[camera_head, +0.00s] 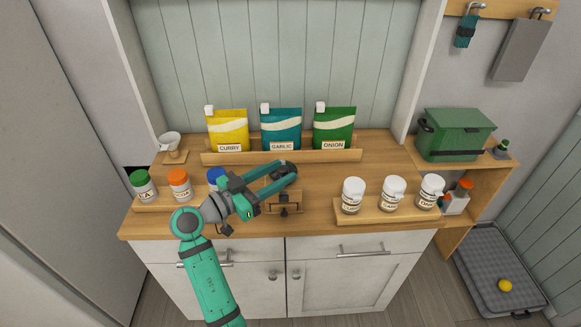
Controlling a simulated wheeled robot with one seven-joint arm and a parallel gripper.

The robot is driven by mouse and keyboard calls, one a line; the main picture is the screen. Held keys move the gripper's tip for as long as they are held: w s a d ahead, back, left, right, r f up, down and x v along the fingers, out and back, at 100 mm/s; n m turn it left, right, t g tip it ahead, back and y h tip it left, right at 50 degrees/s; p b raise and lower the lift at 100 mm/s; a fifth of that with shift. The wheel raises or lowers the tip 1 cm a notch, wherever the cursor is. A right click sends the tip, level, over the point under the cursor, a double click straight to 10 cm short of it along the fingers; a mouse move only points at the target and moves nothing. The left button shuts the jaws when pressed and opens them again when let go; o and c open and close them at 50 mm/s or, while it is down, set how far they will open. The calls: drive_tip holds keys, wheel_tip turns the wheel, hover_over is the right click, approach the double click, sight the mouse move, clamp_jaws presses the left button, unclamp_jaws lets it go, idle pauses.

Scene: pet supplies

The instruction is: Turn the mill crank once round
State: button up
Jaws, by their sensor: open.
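The mill (285,208) looks like a small wooden box with a dark knob on its front, standing on the wooden counter near its front edge. Its upper part is largely covered by my gripper (291,173), so I cannot make out the crank clearly. My green gripper reaches in from the lower left. Its two fingers are apart and lie over the top of the mill. I cannot tell whether a finger touches the crank or its handle.
Jars with green, orange and blue lids (178,185) stand left of my gripper. Several white-lidded jars (393,192) stand on a wooden tray (375,215) at right. Curry, garlic and onion bags (281,130) stand on a rack behind. A green box (455,134) sits far right.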

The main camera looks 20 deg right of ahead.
drive_tip(key=v, duration=0.5)
